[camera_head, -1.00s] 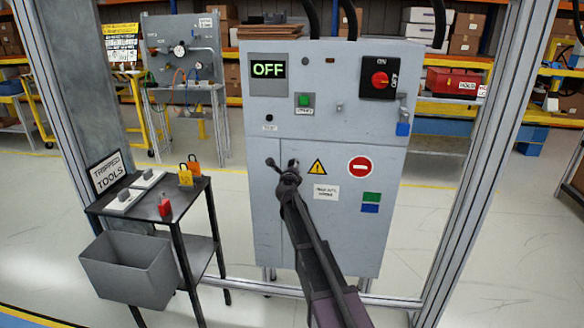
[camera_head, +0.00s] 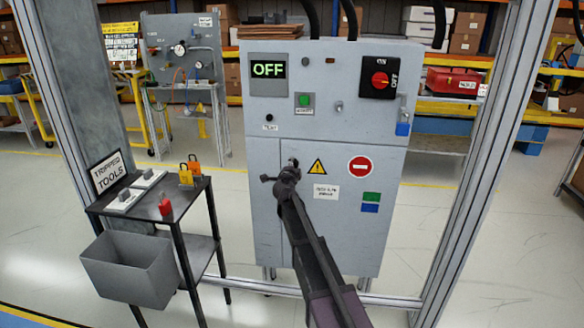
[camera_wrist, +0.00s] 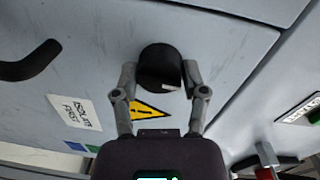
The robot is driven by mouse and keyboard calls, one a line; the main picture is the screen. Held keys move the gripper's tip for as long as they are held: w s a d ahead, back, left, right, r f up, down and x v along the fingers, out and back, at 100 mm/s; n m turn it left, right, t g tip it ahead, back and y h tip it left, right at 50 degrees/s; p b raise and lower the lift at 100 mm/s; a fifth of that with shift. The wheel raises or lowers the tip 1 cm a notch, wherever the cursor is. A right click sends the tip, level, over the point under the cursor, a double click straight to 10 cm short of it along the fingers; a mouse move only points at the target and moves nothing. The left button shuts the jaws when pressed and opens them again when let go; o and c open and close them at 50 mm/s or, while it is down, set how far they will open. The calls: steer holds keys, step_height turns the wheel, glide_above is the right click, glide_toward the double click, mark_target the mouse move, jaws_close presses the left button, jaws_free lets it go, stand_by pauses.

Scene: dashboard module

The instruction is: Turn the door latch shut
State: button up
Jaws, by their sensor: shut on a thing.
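The grey cabinet's lower door (camera_head: 337,230) lies flush with the front in the head view, and its seam shows in the wrist view. The door latch (camera_wrist: 160,66) is a dark round knob near the door's upper left corner, above the yellow warning triangle (camera_wrist: 148,110) in the wrist view. My gripper (camera_wrist: 160,76) has its two fingers on either side of the knob and is shut on it. In the head view my gripper (camera_head: 284,171) and arm cover most of the latch, so its exact angle is hard to tell.
A curved black handle (camera_wrist: 30,62) sticks out from the door in the wrist view. A tool table (camera_head: 150,205) with padlocks and a grey bin (camera_head: 130,268) stands left of the cabinet. Metal frame posts (camera_head: 478,150) stand at both sides. The cabinet display (camera_head: 268,69) reads OFF.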

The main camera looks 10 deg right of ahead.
steer(key=shift+w+a+n, duration=0.15)
steer(key=shift+a+n, duration=0.05)
steer(key=shift+n, duration=0.2)
steer(key=o, duration=1.2)
steer(key=shift+c, duration=0.2)
steer(key=shift+d, duration=0.1)
steer(key=shift+m, duration=0.4)
